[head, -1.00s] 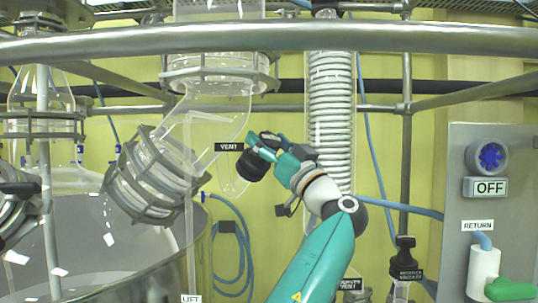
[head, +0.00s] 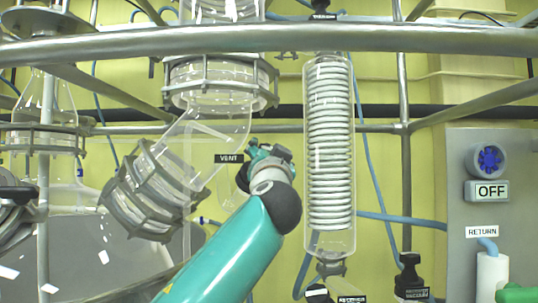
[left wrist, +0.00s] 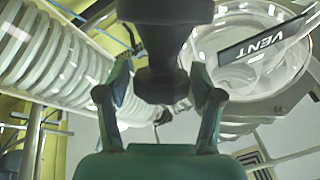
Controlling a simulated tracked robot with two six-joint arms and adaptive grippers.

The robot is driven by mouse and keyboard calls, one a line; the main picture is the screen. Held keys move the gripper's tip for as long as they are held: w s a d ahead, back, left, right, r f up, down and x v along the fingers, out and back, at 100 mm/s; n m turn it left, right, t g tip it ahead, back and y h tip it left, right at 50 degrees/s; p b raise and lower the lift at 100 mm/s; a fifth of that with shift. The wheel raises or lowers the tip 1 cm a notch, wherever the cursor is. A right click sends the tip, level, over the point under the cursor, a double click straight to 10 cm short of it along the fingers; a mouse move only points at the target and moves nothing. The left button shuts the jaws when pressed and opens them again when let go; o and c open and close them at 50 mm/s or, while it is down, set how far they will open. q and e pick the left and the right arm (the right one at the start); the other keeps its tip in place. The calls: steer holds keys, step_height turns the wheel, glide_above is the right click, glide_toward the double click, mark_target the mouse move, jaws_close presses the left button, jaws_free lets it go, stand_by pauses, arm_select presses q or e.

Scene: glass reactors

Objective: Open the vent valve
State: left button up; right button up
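The VENT label (head: 229,158) hangs beside the bent glass pipe in the head view. It also shows upside down in the left wrist view (left wrist: 262,38). In the left wrist view the dark vent valve knob (left wrist: 161,84) lies between the two fingers of my left gripper (left wrist: 160,95). The fingers are spread, with a small gap visible on each side of the knob. In the head view my left gripper (head: 258,152) is just right of the label, and my wrist hides most of the knob. My right gripper is not in view.
A glass coil condenser (head: 330,145) stands close right of my left arm. A steel rail (head: 400,38) crosses in front at the top. A clamped glass joint (head: 150,190) is at the left. A panel with an OFF sign (head: 490,191) is at the right.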

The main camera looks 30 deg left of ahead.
arm_select(q)
steer(key=c, duration=0.7)
steer(key=shift+f+n+g+y+b, duration=0.15)
steer(key=shift+n+g+y+b, duration=0.4)
steer(key=shift+n+y, duration=0.4)
steer(key=shift+c, duration=0.2)
steer(key=shift+w+d+n+g+y, duration=0.1)
steer(key=shift+n+g+y, duration=0.35)
steer(key=shift+n+y, duration=0.3)
steer(key=n+g+y+p, duration=0.1)
steer(key=n+g+y, duration=0.1)
steer(key=n+g+y+p, duration=0.1)
steer(key=n+g+p, duration=0.1)
steer(key=n+g+y+p, duration=0.1)
steer(key=n+g+y, duration=0.1)
steer(key=n, duration=0.1)
steer(key=shift+r+g+y+p, duration=0.3)
steer(key=shift+r+g+p, duration=0.1)
steer(key=n+g+y+p, duration=0.1)
steer(key=n+g+p, duration=0.2)
steer(key=g+p, duration=0.1)
steer(key=shift+n, duration=0.4)
steer(key=shift+s+f+n+g+y+p, duration=0.1)
steer(key=shift+s+n+g+y+p, duration=0.1)
steer(key=shift+n+g+y+p, duration=0.45)
steer(key=shift+h, duration=0.25)
steer(key=o, duration=1)
steer(key=shift+f, duration=0.1)
steer(key=shift+c, duration=0.2)
